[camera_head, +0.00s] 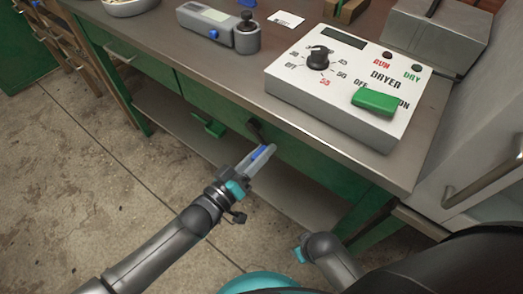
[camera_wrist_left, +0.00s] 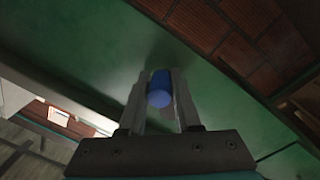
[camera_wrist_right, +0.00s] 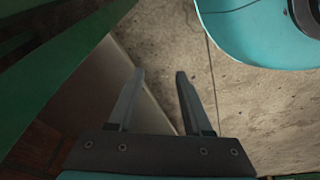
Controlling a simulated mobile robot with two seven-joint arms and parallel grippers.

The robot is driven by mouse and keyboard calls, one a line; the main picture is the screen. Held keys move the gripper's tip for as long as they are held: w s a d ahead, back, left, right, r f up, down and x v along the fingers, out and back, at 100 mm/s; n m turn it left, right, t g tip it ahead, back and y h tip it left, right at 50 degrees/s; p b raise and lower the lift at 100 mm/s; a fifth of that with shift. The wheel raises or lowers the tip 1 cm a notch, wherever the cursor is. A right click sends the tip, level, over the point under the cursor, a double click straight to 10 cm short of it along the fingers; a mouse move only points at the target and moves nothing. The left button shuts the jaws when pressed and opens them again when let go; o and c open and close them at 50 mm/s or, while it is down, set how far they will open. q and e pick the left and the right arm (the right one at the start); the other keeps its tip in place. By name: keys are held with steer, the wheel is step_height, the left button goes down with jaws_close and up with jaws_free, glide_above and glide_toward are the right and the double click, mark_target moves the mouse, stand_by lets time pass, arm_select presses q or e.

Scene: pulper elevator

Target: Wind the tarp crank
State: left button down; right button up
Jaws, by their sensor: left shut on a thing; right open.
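The blue crank handle (camera_head: 259,153) shows at the front of the green bench, just below the worktop edge, with a dark crank arm (camera_head: 257,132) behind it. My left gripper (camera_head: 263,153) is shut around the blue handle. In the left wrist view the handle (camera_wrist_left: 160,88) sits between the two fingers, its round end facing the camera. The fingers hide parts of the crank. My right gripper (camera_wrist_right: 160,75) is open and empty in the right wrist view, above the floor beside a shelf edge. No tarp can be made out.
The worktop (camera_head: 160,50) carries a white dryer control box (camera_head: 290,82) with a dial and green switch, and a grey device (camera_head: 210,24). A green bracket-like part (camera_head: 208,125) sticks out left of the crank. A lower shelf (camera_head: 175,125) runs under the bench. Concrete floor (camera_head: 60,180) is clear at left.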

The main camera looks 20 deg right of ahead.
arm_select(q)
steer(key=c, duration=0.6)
jaws_free()
steer(key=shift+s+a, duration=0.1)
steer(key=shift+s+a, duration=0.15)
steer(key=shift+a, duration=0.05)
steer(key=p+v, duration=0.3)
steer(key=v, duration=1.1)
steer(key=shift+a, duration=0.25)
arm_select(e)
steer(key=s+d+f, duration=0.3)
steer(key=s+f, duration=0.1)
steer(key=shift+s+d+f, duration=0.15)
steer(key=shift+d+f, duration=0.15)
steer(key=shift+f, duration=0.05)
arm_select(q)
steer(key=shift+s+f, duration=0.1)
steer(key=shift+c, duration=0.2)
